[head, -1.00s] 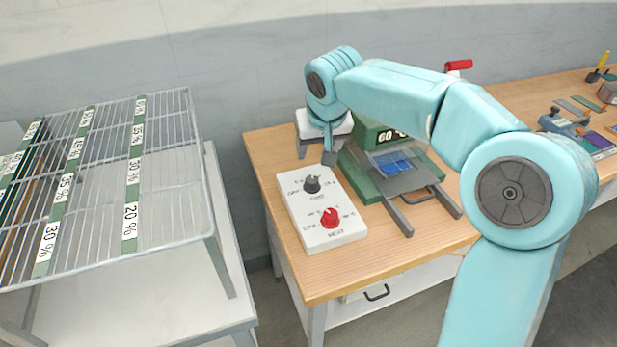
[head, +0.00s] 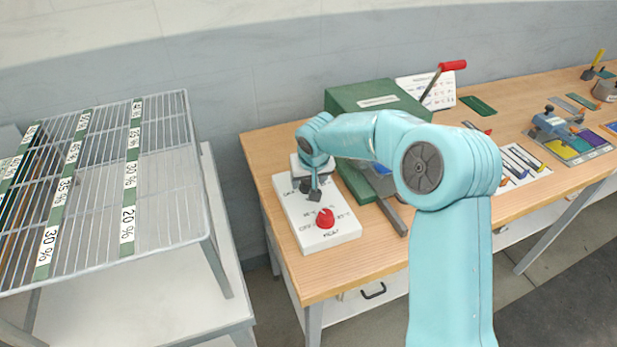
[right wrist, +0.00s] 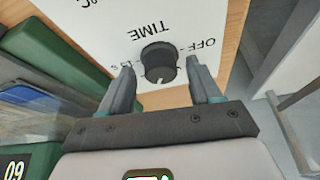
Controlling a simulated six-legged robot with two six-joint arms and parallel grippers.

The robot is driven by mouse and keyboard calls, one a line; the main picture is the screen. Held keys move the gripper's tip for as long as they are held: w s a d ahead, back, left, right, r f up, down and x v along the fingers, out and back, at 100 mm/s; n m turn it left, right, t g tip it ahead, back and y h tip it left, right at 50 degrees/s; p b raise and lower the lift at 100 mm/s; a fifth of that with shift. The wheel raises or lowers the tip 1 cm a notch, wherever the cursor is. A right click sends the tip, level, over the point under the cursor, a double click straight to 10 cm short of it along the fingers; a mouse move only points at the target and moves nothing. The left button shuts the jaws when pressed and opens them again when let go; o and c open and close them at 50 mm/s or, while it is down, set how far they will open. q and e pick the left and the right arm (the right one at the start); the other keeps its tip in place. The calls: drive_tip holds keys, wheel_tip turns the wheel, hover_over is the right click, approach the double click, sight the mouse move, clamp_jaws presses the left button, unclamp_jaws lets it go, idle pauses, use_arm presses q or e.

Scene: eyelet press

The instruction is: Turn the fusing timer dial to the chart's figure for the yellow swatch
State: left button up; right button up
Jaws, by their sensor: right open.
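The white control box (head: 345,231) sits near the left end of the wooden bench. Its dark TIME dial (right wrist: 158,62) shows in the right wrist view, with OFF printed beside it; its pointer setting is hard to read. My right gripper (head: 314,194) hangs over the dial and hides it in the head view. In the right wrist view the open fingers (right wrist: 161,72) stand on either side of the dial; I cannot tell whether they touch it. A swatch tray (head: 567,147) with a yellow section lies at the right. My left gripper is out of view.
A red HEAT knob (head: 325,218) stands on the box just in front of my gripper. The green press (head: 372,96) with a red-handled lever (head: 452,66) is behind my arm. A white printed card (head: 411,87) stands behind it. A wire rack (head: 165,225) is at left.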

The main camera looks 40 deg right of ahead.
drive_tip(key=shift+w, duration=0.1)
drive_tip(key=c, duration=1)
drive_tip(key=shift+n, duration=0.4)
drive_tip(key=shift+d+r+n+y+p, duration=0.15)
drive_tip(key=shift+n+y+p, duration=0.25)
drive_tip(key=shift+n+p, duration=0.25)
drive_tip(key=shift+n+y+p, duration=0.5)
drive_tip(key=shift+n+p, duration=0.1)
drive_tip(key=shift+n, duration=0.55)
drive_tip(key=n+y, duration=0.1)
drive_tip(key=n, duration=0.1)
drive_tip(key=shift+d+n, duration=0.1)
drive_tip(key=shift+n, duration=0.3)
drive_tip(key=shift+n+g+y+b, duration=0.3)
drive_tip(key=shift+n+y+b, duration=0.5)
drive_tip(key=shift+n, duration=1.4)
